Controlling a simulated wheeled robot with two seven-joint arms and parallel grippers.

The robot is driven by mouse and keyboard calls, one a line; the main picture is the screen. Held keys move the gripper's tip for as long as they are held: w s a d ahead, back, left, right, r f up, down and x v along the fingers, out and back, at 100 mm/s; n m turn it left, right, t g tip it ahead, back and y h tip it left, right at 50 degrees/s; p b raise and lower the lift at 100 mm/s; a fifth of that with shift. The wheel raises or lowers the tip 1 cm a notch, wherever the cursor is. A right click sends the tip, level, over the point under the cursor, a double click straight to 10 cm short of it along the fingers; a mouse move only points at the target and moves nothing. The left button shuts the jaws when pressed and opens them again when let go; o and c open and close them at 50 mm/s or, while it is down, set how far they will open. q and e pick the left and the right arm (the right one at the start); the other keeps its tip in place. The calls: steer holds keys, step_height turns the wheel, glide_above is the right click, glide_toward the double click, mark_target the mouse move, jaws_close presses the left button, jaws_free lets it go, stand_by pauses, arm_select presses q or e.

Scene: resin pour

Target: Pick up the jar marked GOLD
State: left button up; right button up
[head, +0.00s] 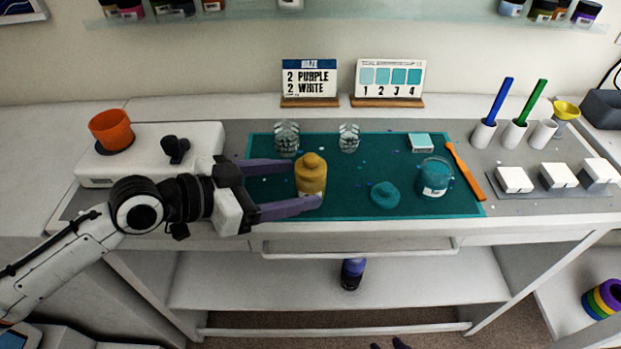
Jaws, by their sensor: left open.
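A jar with gold contents and a gold knobbed lid (311,178) stands upright on the teal mat (350,208). A pale label shows low on its front, too small to read. My left gripper (306,184) reaches in from the left with its two purple fingers open, one behind the jar and one in front of it. I cannot tell whether the fingers touch the jar. My right gripper is not in view.
On the mat are two clear cups (287,138) (348,138), a teal lid (385,194), an open teal jar (434,177) and a small teal tile (420,142). An orange stick (465,171) lies at the mat's right edge. An orange cup (111,131) stands on the white scale at left.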

arm_select(q)
steer(key=shift+x, duration=1.4)
steer(key=shift+r, duration=0.1)
steer(key=c, duration=1.3)
steer(key=shift+w+r, duration=0.1)
steer(key=shift+r, duration=0.05)
steer(key=shift+c, duration=0.4)
